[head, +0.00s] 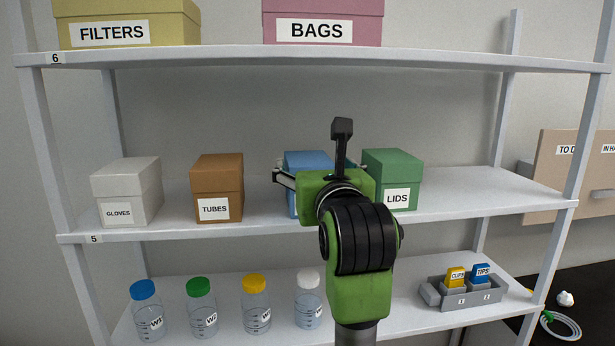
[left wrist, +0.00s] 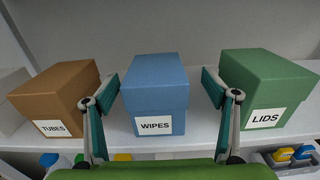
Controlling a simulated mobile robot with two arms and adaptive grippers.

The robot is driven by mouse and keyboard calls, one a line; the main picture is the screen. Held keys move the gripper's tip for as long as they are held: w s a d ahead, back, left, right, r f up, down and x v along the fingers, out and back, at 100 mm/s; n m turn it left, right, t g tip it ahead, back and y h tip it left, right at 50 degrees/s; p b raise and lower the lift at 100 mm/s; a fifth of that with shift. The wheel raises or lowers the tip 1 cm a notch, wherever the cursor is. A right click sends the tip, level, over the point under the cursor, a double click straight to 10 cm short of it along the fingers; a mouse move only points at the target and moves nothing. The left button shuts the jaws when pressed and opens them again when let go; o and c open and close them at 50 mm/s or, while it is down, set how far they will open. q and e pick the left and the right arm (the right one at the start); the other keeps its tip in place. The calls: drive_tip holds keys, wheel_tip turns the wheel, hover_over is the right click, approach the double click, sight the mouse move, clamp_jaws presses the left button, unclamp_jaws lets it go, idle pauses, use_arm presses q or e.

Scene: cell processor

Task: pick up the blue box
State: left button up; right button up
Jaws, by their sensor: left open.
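The blue box (head: 309,160) stands on the middle shelf between the brown and green boxes. In the head view my left arm hides most of it. In the left wrist view the blue box (left wrist: 155,90) shows whole, with a white WIPES label on its front. My left gripper (left wrist: 163,83) is open, with one finger on each side of the blue box near its front. A finger also shows left of the box in the head view. My right gripper is not in view.
The brown TUBES box (head: 217,180) and white GLOVES box (head: 127,185) stand left; the green LIDS box (head: 394,175) stands close on the right. The upper shelf (head: 230,57) is overhead. Capped bottles (head: 256,305) and a grey rack (head: 463,294) are below. The middle shelf's right end is free.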

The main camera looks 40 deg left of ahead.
sight(309, 158)
use_arm(q)
drive_tip(key=shift+w+a+r+p, duration=0.2)
drive_tip(key=shift+w+a+p, duration=0.1)
drive_tip(key=shift+a+p, duration=0.2)
drive_tip(key=p+x, duration=0.1)
drive_tip(key=x, duration=0.1)
drive_tip(key=p+x, duration=0.1)
drive_tip(key=x, duration=0.1)
drive_tip(key=shift+s+a+f, duration=0.15)
drive_tip(key=shift+s+a, duration=0.1)
drive_tip(key=shift+a, duration=0.05)
drive_tip(key=shift+w, duration=0.1)
drive_tip(key=shift+d, duration=0.15)
drive_tip(key=c, duration=1.2)
drive_tip(key=shift+c, duration=0.3)
